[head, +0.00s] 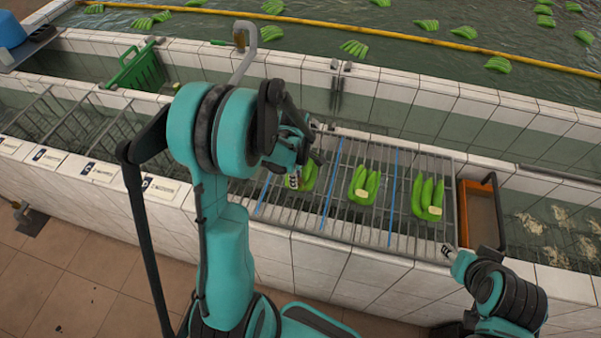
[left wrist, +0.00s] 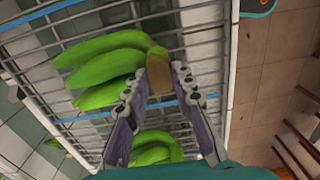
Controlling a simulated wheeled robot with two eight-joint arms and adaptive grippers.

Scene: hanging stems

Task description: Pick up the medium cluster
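Three green banana clusters lie on the wire rack (head: 396,158), parted by blue lines. The left cluster (head: 309,176) is partly hidden by my left gripper (head: 296,180). The middle cluster (head: 364,185) and right cluster (head: 427,199) lie in full view. In the left wrist view, my left gripper (left wrist: 158,76) has its fingertips apart, one on each side of the brown crown of a cluster (left wrist: 108,66); firm contact is not clear. Another cluster (left wrist: 155,149) shows partly behind the fingers. My right gripper (head: 449,251) is at the rack's front right edge, its fingers too small to judge.
An orange-brown bin (head: 480,216) stands right of the clusters. A metal hook (head: 244,50) rises behind my left arm. A green crate (head: 137,68) stands at the upper left.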

